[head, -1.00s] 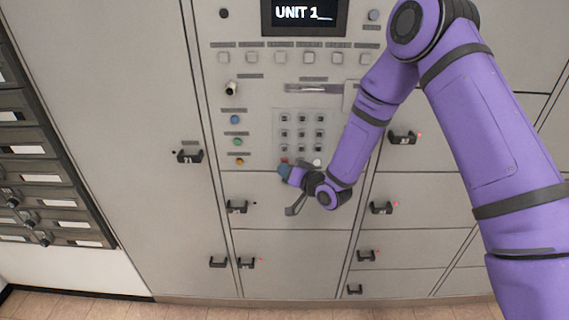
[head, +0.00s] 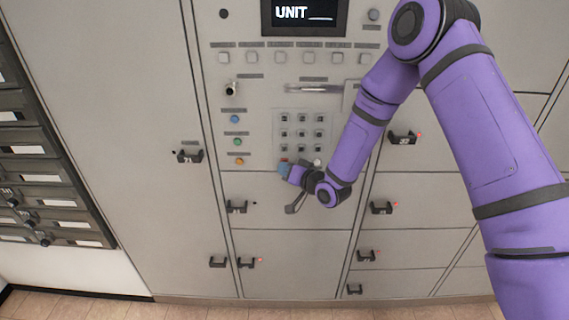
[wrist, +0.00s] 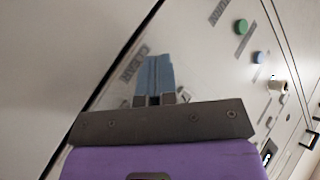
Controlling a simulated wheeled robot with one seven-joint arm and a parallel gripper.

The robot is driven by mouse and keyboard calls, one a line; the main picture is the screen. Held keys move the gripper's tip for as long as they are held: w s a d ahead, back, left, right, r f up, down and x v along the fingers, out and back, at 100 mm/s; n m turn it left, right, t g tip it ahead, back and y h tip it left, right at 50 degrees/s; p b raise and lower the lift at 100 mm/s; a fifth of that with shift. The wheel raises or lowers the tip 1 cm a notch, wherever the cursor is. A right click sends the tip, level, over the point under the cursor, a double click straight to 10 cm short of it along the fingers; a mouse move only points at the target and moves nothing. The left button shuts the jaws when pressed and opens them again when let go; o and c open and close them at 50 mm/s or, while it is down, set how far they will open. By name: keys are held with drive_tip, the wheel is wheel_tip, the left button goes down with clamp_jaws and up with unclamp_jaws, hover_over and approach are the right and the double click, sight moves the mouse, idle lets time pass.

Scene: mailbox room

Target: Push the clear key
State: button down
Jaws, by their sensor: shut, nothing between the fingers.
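The clear key sits at the lower left of the keypad (head: 302,133) on the grey panel; my fingers cover it in both views. A label reading CLEAR (wrist: 135,62) shows beside my fingertips in the wrist view. My gripper (head: 284,168) is shut and empty, its blue fingers at the keypad's bottom left corner. In the wrist view the shut fingers (wrist: 153,75) reach to the panel beside that label. Contact with the key itself is hidden. The display (head: 305,16) reads UNIT followed by blank underscores.
Blue, green and orange buttons (head: 237,141) stand in a column left of the keypad. A row of square buttons (head: 308,58) is above. Locker doors with black handles (head: 237,207) surround the panel. My purple arm covers the panel's right side.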

idle(0.3)
drive_tip(key=shift+s, duration=0.85)
drive_tip(key=shift+s+a, duration=0.1)
drive_tip(key=shift+s, duration=2.4)
